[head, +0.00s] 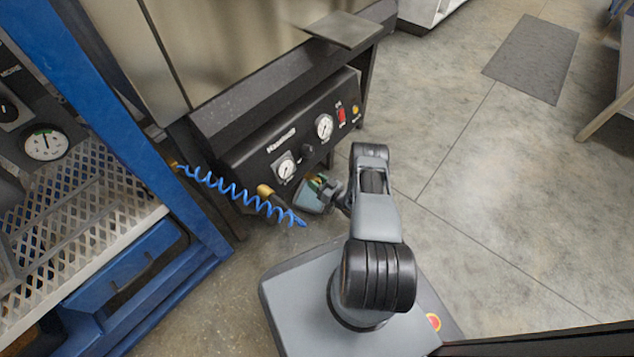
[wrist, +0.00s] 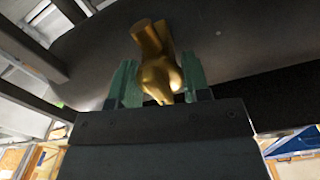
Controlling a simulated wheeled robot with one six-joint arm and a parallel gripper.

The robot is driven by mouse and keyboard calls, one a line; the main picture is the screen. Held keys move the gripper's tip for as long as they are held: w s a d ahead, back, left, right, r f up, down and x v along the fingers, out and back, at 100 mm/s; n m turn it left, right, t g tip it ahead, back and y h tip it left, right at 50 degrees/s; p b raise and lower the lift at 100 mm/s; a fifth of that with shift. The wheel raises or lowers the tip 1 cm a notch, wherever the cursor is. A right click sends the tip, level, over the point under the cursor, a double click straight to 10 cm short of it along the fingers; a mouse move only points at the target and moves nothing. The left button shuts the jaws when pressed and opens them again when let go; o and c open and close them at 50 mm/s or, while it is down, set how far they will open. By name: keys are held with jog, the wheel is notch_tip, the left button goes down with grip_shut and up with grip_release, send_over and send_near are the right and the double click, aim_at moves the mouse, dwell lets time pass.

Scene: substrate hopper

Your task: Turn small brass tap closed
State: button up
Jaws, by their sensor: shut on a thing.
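The small brass tap (wrist: 160,74) shows large in the wrist view, against the dark underside of a black body. My gripper (wrist: 158,84) has a green finger pad on each side of the tap's rounded brass part, and it is shut on it. In the head view my gripper (head: 318,183) is below the black control panel, just right of the coiled blue hose. There the tap cannot be made out clearly behind the gripper. The exact angle of its handle is hard to tell.
The black panel (head: 300,133) carries gauges, a knob and a red switch. A coiled blue hose (head: 235,191) with a brass fitting (head: 265,190) hangs close left of my gripper. A blue frame (head: 165,120) stands at left. The floor (head: 480,190) at right is clear.

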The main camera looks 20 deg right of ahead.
dwell(0.4)
jog(key=o, duration=0.9)
